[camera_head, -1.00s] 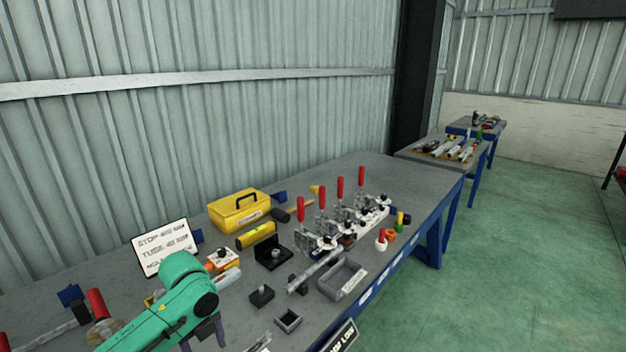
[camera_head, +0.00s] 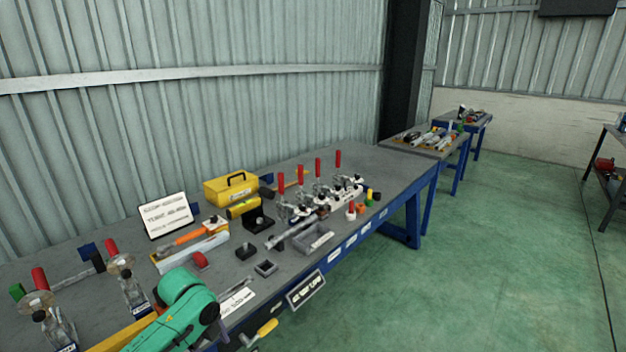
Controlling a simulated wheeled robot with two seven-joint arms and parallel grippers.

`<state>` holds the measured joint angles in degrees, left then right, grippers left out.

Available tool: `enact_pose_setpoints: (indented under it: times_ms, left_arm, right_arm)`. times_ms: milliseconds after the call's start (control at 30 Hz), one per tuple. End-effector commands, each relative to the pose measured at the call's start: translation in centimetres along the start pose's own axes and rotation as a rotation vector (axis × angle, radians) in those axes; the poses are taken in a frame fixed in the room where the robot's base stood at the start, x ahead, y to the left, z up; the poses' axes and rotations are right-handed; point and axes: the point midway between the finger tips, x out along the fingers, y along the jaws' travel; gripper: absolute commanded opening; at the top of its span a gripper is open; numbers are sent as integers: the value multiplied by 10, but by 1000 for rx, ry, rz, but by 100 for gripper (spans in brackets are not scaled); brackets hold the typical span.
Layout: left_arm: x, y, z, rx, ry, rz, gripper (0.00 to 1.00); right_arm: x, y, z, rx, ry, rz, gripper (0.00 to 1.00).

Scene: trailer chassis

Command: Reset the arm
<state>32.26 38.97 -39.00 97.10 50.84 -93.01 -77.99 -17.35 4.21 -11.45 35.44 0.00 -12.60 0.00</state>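My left arm (camera_head: 180,312), green, comes in at the bottom of the head view, over the near edge of the workbench (camera_head: 375,165). Dark parts show below the end of its rounded green link, but the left gripper's fingertips cannot be made out. No held thing is visible there. My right arm and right gripper are not in view.
A yellow-handled tool (camera_head: 265,328) shows below the front edge.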

Motion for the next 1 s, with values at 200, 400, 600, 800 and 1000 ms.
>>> enact_pose_setpoints:
  times_ms: [200,400,600,800,1000]
  left_arm:
    - [74,6,15,-369,25,-74,70]
    - [166,50,30,-787,18,-126,70]
    - [281,172,16,-1262,-33,-137,70]
    - [350,325,-50,-1603,-73,-94,70]
    - [363,398,-98,-1744,-72,-57,70]
  right_arm:
    - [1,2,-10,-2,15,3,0]
    - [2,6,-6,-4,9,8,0]
    - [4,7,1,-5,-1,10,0]
    - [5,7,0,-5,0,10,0]
    - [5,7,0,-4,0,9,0]
